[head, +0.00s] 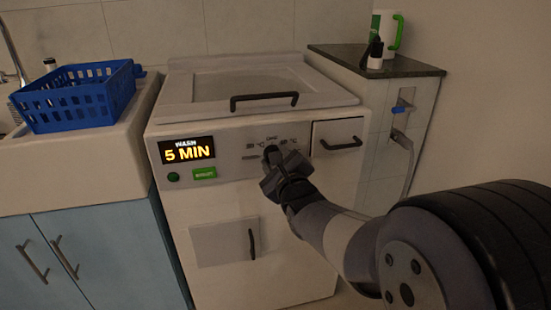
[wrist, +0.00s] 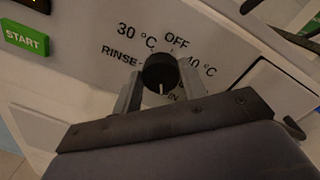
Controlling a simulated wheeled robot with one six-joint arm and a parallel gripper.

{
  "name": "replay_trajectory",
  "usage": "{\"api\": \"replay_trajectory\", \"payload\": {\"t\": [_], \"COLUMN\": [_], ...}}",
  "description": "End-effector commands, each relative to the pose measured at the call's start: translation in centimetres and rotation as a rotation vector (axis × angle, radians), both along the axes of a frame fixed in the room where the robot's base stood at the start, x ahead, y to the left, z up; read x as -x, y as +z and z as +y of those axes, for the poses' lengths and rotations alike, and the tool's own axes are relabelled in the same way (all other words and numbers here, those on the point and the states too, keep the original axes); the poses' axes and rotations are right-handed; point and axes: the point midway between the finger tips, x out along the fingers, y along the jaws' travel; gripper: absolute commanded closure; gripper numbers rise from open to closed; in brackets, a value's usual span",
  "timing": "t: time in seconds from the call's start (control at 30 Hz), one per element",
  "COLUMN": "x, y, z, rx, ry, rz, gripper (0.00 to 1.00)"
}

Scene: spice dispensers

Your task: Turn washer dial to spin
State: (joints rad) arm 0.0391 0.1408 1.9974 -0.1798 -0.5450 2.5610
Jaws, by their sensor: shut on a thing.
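The washer (head: 255,240) is a white top-loader with a control panel on its front. Its dial (wrist: 158,70) is a dark round knob, ringed by the labels 30 °C, OFF, 40 °C and RINSE in the wrist view. Letters below the dial are partly covered, with "IN" showing. A white mark on the dial points down, towards those letters. My gripper (wrist: 160,90) is shut on the dial, with one finger on each side. In the head view my gripper (head: 272,158) is at the panel and hides most of the dial.
The display (head: 187,151) reads WASH 5 MIN. A green START button (wrist: 24,39) and a dark green round button (head: 173,177) are left of the dial. A drawer with a handle (head: 341,144) is to its right. A blue basket (head: 80,98) stands left; a green-white mug (head: 386,35) stands right.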

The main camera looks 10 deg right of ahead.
Motion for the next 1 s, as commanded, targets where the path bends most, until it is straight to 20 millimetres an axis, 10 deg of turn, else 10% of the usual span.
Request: {"api": "replay_trajectory", "payload": {"t": [0.2, 0.23, 0.47, 1.0], "x": [0.0, 0.0, 0.0, 3.5], "y": [0.0, 0.0, 0.0, 0.4], "z": [0.0, 0.0, 0.0, -0.2], "rx": [-0.003, -0.003, -0.001, 0.000], "ry": [-0.001, -0.001, -0.001, -0.001], "rz": [-0.001, -0.001, -0.001, -0.001], "gripper": [0.83, 0.58, 0.39, 0.38]}}
